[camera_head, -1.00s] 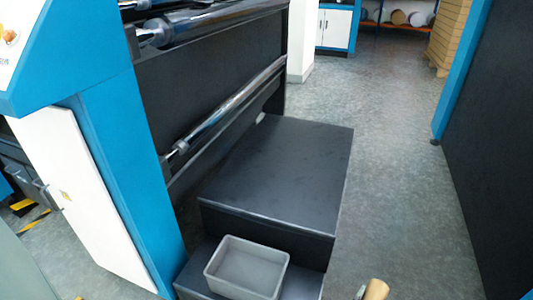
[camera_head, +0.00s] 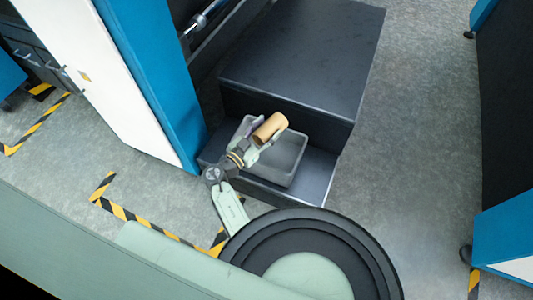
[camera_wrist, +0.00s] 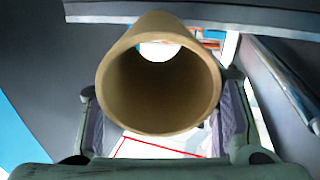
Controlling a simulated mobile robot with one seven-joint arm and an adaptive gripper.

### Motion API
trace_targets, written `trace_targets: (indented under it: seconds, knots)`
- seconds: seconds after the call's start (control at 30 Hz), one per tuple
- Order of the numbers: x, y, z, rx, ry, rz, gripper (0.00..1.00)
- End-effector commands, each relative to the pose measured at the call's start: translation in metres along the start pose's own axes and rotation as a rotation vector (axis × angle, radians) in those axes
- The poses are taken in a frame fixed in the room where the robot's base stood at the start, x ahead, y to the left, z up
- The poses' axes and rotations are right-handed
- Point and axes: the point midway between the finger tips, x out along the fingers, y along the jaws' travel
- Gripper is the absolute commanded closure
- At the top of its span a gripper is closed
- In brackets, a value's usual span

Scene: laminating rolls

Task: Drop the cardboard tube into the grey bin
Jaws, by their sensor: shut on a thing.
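The brown cardboard tube (camera_head: 270,127) is held in my gripper (camera_head: 258,133), which is shut on it. In the wrist view the hollow tube (camera_wrist: 158,85) faces the camera between the two fingers of my gripper (camera_wrist: 160,120), with its open end toward me. The grey bin (camera_head: 296,165) sits on the lower black step. In the head view the tube and gripper overlap the bin's upper left part. The bin looks empty where its inside shows. I cannot tell the height of the tube above it.
The lower black step (camera_head: 318,178) carries the bin, and a higher black step (camera_head: 310,55) rises behind it. A blue and white machine (camera_head: 150,80) stands close on the left. Grey floor (camera_head: 415,130) is clear on the right.

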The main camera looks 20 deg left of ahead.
Motion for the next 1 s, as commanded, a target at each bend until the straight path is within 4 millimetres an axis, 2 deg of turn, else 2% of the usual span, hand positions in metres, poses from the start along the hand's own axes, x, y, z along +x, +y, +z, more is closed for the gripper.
trace_targets:
  seconds: [0.03,0.2,0.4,0.8,0.83,1.0]
  knots:
    - [0.0,0.0,0.009,-0.001,0.0,-0.001,0.74]
    - [0.0,0.0,0.03,0.0,0.0,-0.002,0.74]
    - [0.0,0.0,0.047,0.001,0.001,-0.002,0.74]
    - [0.0,0.0,0.051,0.001,0.001,-0.002,0.74]
    - [0.0,0.0,0.051,0.001,0.001,-0.002,0.44]
    - [0.0,0.0,0.051,0.001,0.001,-0.002,0.32]
